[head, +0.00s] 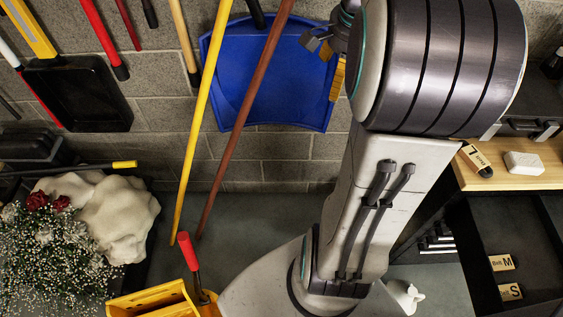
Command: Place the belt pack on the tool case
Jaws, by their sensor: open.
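Small tan packs lettered like belt packs show at the right. One marked L (475,160) lies on the wooden worktop. Those marked M (502,262) and S (510,292) lie in the open dark drawer below. I cannot tell which one is the task's belt pack. A dark case with latches, which looks like the tool case (545,105), stands on the worktop at the right edge, partly cut off and partly behind my arm. My gripper (327,45) shows at the top centre, mostly hidden behind my arm. It is open, well left of the packs, with nothing seen in it.
A white block (523,162) lies on the wooden worktop (540,178) beside the L pack. The open drawer (495,225) sticks out below. A yellow pole (205,110) and a brown pole (245,115) lean on the wall. A yellow bin (150,298) stands at lower left.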

